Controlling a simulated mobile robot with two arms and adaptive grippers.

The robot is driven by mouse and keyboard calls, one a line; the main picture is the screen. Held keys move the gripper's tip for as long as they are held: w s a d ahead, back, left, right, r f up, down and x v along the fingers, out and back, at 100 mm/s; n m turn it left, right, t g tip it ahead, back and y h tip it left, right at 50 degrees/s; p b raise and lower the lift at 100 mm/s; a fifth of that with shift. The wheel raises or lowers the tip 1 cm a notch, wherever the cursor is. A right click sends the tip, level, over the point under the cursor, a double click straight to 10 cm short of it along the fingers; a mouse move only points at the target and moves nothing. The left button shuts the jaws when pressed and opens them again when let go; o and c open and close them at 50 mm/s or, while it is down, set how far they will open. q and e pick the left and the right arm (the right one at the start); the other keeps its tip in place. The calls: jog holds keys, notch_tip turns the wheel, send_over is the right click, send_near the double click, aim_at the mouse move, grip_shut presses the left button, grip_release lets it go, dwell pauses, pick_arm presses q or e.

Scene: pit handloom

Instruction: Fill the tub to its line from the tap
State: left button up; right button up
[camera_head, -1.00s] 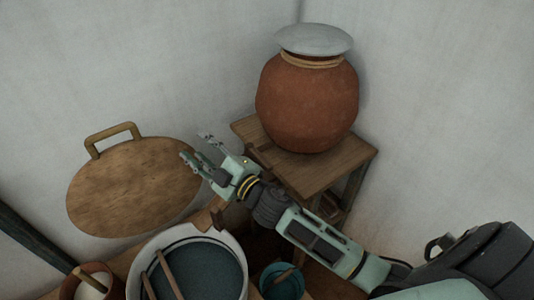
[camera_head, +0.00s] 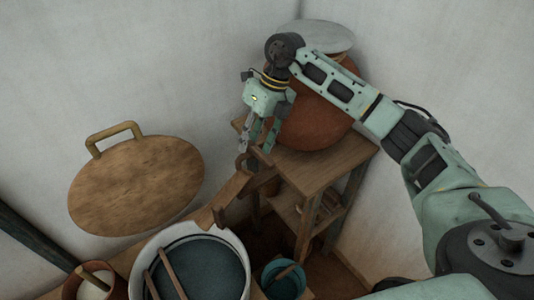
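A white-rimmed tub (camera_head: 237,243) stands at the bottom of the view, cut off by the lower edge. Dark blue-green liquid (camera_head: 215,268) shows inside, with two wooden sticks across it. I cannot make out a fill line. A brown clay pot (camera_head: 312,130) with a pale lid sits on a wooden stand. A small dark wooden piece (camera_head: 245,164), perhaps the tap, shows at the stand's front left, above a wooden trough sloping towards the tub. My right gripper (camera_head: 256,149) points down just above this piece, fingers apart and empty. Contact is unclear. My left gripper is out of view.
A round wooden lid with a handle (camera_head: 140,188) leans against the wall at left. A small teal bucket (camera_head: 285,283) stands right of the tub, and a brown pot (camera_head: 108,283) at left. The stand (camera_head: 325,172) and walls bound the right side.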

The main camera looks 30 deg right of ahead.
aim_at(266, 157)
jog(key=d+h, duration=0.2)
jog(key=d, duration=0.3)
jog(key=shift+m+g, duration=0.3)
jog(key=f+p, duration=0.1)
jog(key=f, duration=0.1)
jog(key=a+f, duration=0.1)
jog(key=f, duration=0.1)
jog(key=f+p, duration=0.1)
jog(key=shift+s+a+f+p, duration=0.2)
jog(key=shift+s+f+p, duration=0.15)
jog(key=shift+s+f, duration=0.05)
jog(key=shift+a+f, duration=0.1)
jog(key=shift+f, duration=0.25)
grip_shut()
